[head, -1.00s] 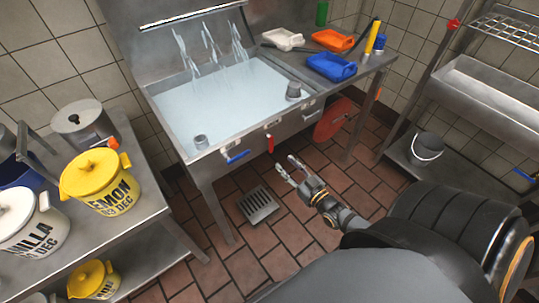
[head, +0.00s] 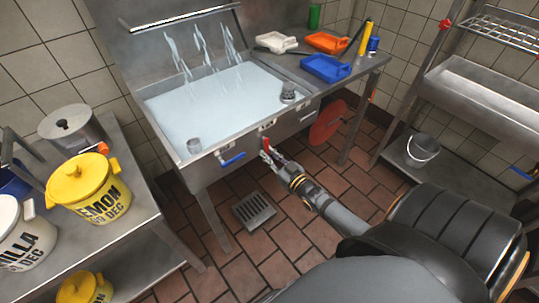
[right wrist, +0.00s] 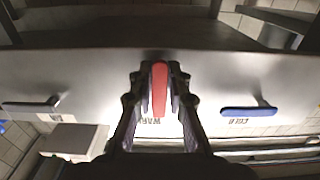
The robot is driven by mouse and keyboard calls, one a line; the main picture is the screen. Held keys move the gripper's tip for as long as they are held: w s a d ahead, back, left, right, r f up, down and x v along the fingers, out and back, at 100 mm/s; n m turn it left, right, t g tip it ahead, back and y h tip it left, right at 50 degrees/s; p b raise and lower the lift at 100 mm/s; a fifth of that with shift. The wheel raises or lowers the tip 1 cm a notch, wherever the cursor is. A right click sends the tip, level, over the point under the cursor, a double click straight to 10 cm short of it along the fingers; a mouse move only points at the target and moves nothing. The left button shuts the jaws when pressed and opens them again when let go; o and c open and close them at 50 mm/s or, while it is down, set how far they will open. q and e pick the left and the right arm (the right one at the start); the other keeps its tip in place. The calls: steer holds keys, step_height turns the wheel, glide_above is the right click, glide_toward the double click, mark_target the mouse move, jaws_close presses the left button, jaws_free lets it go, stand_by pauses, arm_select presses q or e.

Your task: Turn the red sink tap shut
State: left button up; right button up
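The red tap handle (head: 266,143) is on the front panel of the steel sink (head: 165,146). In the right wrist view the red handle (right wrist: 159,88) points along the picture's vertical, with a partly covered label behind it. My right gripper (head: 268,153) is at the handle. Its fingers (right wrist: 161,95) lie close on both sides of the handle and look shut on it. The sink holds pale water (head: 215,105), and several streams (head: 200,50) fall into it from the bar above. My left gripper is not in view.
A blue tap handle (head: 232,160) is left of the red one in the head view and right of it in the wrist view (right wrist: 248,112). A red disc (head: 328,121) hangs under the sink's right part. A floor drain (head: 254,211) and lemon tub (head: 83,190) are to the left.

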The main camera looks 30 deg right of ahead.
mark_target(276, 130)
steer(key=shift+d, duration=0.1)
jaws_close()
steer(key=d+n+p, duration=0.1)
steer(key=n+p, duration=0.1)
steer(key=n, duration=0.1)
steer(key=d+r+n+p, duration=0.1)
steer(key=n+p, duration=0.2)
steer(key=d+r+n+p, duration=0.1)
steer(key=d+n+p, duration=0.1)
steer(key=n, duration=0.1)
steer(key=shift+w+p, duration=0.15)
steer(key=shift+p, duration=0.25)
steer(key=n+p, duration=0.1)
steer(key=r+n+p, duration=0.1)
steer(key=n, duration=0.1)
steer(key=d+n+p, duration=0.1)
steer(key=shift+r+n, duration=0.3)
steer(key=shift+r, duration=0.1)
steer(key=shift+d+r+n+p, duration=0.1)
steer(key=shift+r+n+p, duration=0.2)
steer(key=shift+n+p, duration=0.35)
steer(key=shift+d+r+n+p, duration=0.1)
steer(key=shift+r+n+p, duration=0.25)
steer(key=shift+n, duration=0.55)
steer(key=shift+d+r+n+p, duration=0.1)
steer(key=shift+r+n+p, duration=0.3)
steer(key=shift+n, duration=0.35)
steer(key=shift+f, duration=0.1)
steer(key=o, duration=0.8)
jaws_free()
